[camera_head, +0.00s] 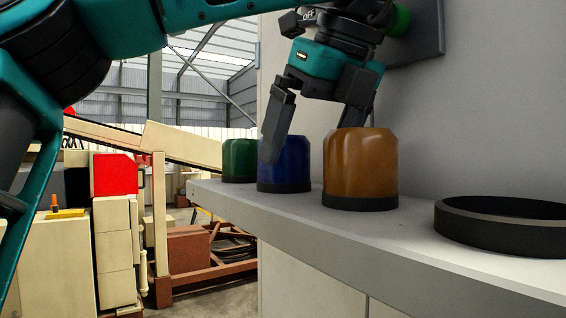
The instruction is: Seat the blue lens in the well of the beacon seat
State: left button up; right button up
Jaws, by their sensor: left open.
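The blue lens (296,165) stands upright on a pale ledge, between a green lens and an orange lens. It is a rounded cap with a dark base band. My left gripper (312,140) is above it, pointing down, with its fingers apart. One finger overlaps the left part of the blue lens in the picture, and the other ends near the orange lens; I cannot tell whether either touches. The black ring at the right of the ledge looks like the beacon seat (475,233), with an empty well. My right gripper is out of view.
The green lens (239,160) and orange lens (360,168) stand close on either side of the blue lens. The ledge (418,258) is bare between the orange lens and the ring. A grey wall rises behind, with a switch panel (428,30) partly hidden by my gripper.

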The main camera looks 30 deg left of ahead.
aim_at(284, 148)
pick_arm(q)
jog(key=a, duration=0.1)
jog(key=w+a, duration=0.1)
jog(key=a, duration=0.1)
jog(key=w+a, duration=0.1)
jog(key=a, duration=0.1)
jog(key=shift+w+a+f, duration=0.1)
jog(key=shift+a+f, duration=0.1)
jog(key=shift+f, duration=0.3)
jog(key=c, duration=1)
jog(key=shift+r, duration=0.1)
jog(key=shift+r, duration=4.95)
